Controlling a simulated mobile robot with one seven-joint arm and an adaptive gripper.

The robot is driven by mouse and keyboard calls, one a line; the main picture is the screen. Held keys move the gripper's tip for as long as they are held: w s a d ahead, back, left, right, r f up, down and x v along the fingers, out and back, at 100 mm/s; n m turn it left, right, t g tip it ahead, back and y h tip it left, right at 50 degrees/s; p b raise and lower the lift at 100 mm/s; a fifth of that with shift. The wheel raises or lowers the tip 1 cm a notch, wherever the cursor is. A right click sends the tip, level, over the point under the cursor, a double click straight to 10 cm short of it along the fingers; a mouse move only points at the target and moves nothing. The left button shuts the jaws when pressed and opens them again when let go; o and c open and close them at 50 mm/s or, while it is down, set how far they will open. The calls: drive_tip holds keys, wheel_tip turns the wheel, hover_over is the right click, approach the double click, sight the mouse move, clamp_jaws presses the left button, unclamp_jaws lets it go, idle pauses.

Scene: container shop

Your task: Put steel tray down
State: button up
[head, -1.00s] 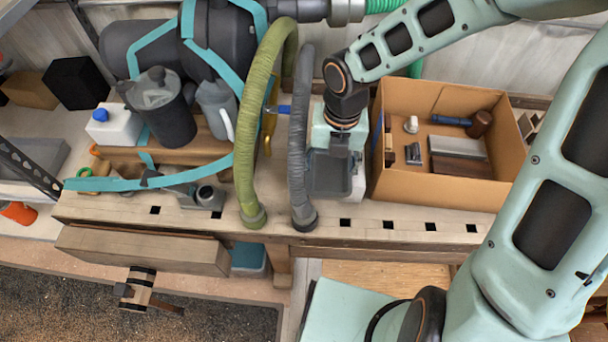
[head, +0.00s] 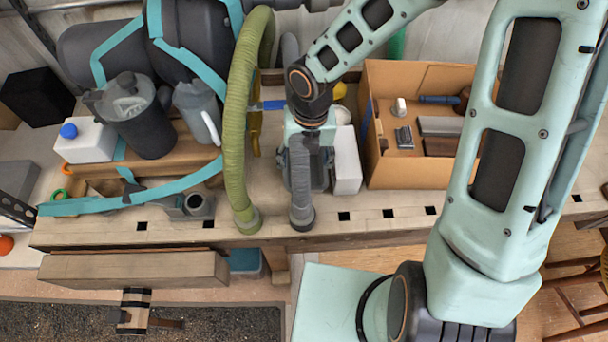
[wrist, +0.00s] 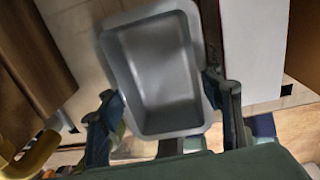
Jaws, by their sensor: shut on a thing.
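The steel tray (wrist: 160,75) is a grey, shallow, rounded rectangular pan. In the wrist view it lies between the two fingers of my gripper (wrist: 165,105), its open side facing the camera. In the head view my gripper (head: 308,138) is low over the workbench, behind the grey hose, shut on the tray (head: 320,175). The hose hides much of the tray and the fingers. I cannot tell whether the tray touches the bench top.
A grey hose (head: 300,185) stands in front of my gripper, with an olive hose (head: 236,130) to its left. A white box (head: 346,160) and an open cardboard box (head: 410,179) stand close on the right. The bench's front strip (head: 400,222) is mostly clear.

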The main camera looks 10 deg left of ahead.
sight(305, 172)
wheel_tip(305, 172, down, 4)
drive_tip(key=shift+f+b, duration=0.2)
drive_tip(key=shift+b, duration=0.45)
drive_tip(key=shift+r, duration=0.1)
drive_tip(key=o, duration=1.2)
drive_tip(key=r+p, duration=0.1)
drive_tip(key=r, duration=0.3)
drive_tip(key=r+p, duration=0.1)
drive_tip(key=r, duration=0.3)
drive_tip(key=r+p, duration=0.2)
drive_tip(key=r, duration=0.2)
drive_tip(key=shift+w+d, duration=0.1)
drive_tip(key=shift+d, duration=0.25)
